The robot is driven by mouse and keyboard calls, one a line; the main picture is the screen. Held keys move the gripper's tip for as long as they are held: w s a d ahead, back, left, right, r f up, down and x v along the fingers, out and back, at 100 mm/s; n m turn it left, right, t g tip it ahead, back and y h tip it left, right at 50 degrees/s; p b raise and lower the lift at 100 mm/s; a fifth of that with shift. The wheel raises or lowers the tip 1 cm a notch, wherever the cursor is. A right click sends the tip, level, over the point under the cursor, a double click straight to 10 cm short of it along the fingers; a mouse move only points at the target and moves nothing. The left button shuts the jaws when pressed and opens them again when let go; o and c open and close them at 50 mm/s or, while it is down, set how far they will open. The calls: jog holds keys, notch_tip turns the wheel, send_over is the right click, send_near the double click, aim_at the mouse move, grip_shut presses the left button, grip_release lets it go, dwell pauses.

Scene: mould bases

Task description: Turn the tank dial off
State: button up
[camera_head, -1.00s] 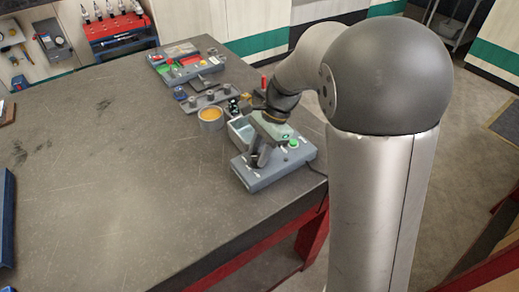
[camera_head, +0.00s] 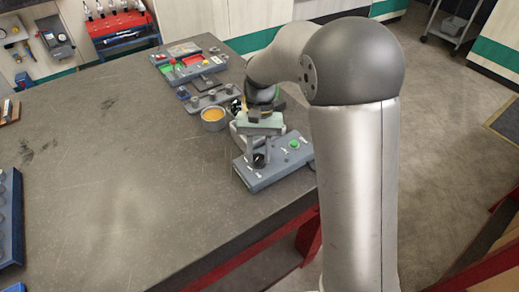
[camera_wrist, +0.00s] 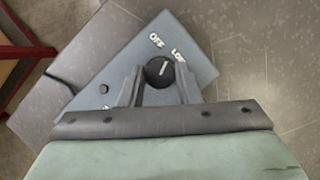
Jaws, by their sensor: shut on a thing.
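The line points up and slightly right, roughly between the "OFF" and "LOW" marks. My gripper (camera_wrist: 159,78) is shut on the dial, one finger at its left and one at its right. In the head view my gripper (camera_head: 257,150) reaches down onto the unit's left part.
A grey rack (camera_head: 209,98) and a tray with red and green parts (camera_head: 188,63) lie behind. A blue holder (camera_head: 8,218) is at the left edge. The table's middle is clear.

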jog(key=n+h, duration=0.1)
jog(key=n, duration=0.2)
jog(key=shift+a+n, duration=0.15)
jog(key=shift+n, duration=0.25)
jog(key=shift+n+t+h, duration=0.4)
jog(key=shift+n+h, duration=0.4)
jog(key=shift+n, duration=0.9)
jog(key=o, duration=1)
jog(key=v, duration=1.7)
jog(key=shift+a+r+b, duration=0.15)
jog(key=shift+a+b, duration=0.05)
jog(key=shift+b, duration=0.15)
